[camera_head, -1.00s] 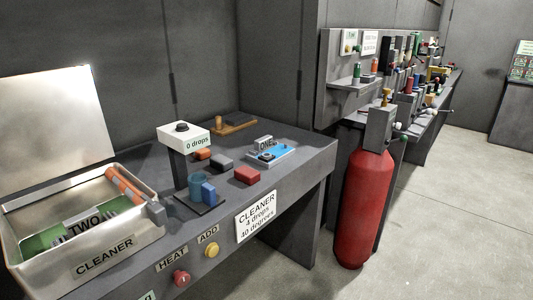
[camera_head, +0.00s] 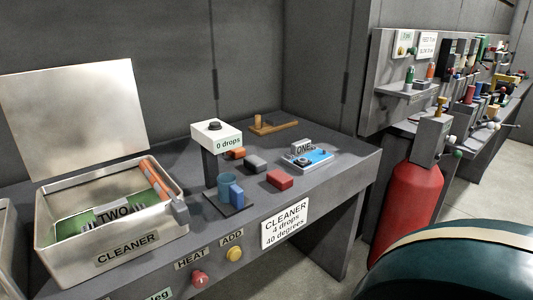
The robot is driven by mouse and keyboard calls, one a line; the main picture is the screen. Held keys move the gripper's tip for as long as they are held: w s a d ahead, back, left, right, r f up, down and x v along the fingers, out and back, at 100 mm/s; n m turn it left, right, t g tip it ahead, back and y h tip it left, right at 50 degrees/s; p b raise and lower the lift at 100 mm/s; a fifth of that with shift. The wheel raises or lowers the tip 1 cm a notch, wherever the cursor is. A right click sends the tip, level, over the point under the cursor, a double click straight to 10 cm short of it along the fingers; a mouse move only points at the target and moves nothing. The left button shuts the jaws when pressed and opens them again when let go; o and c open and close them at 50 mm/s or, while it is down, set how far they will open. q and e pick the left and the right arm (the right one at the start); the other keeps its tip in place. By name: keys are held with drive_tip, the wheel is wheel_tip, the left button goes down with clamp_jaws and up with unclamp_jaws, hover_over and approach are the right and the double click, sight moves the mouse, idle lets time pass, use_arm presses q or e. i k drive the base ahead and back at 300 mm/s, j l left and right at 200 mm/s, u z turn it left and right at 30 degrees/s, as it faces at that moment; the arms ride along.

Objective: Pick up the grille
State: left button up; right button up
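No part is marked as the grille, and I cannot tell for sure which one it is. A green piece with a grey slotted part labelled TWO (camera_head: 115,212) lies inside the open metal CLEANER bin (camera_head: 172,224) at left. A blue piece with a grey block labelled ONE (camera_head: 308,157) lies on the bench at the middle right. Neither gripper shows in the head view.
The bin's lid (camera_head: 75,118) stands open behind it. A red cylinder (camera_head: 407,205) stands right.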

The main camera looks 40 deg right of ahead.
sight(304, 158)
drive_tip(key=l+u, duration=0.2)
drive_tip(key=l, duration=0.15)
drive_tip(key=k+l+u, duration=0.1)
drive_tip(key=l+u, duration=0.15)
drive_tip(key=k+l+u, duration=0.2)
drive_tip(key=l, duration=0.2)
drive_tip(key=k+l+u, duration=0.1)
drive_tip(key=l, duration=0.25)
drive_tip(key=k+l, duration=0.15)
drive_tip(key=l, duration=0.2)
drive_tip(key=k+l+u, duration=0.15)
drive_tip(key=l, duration=0.2)
drive_tip(key=i, duration=0.05)
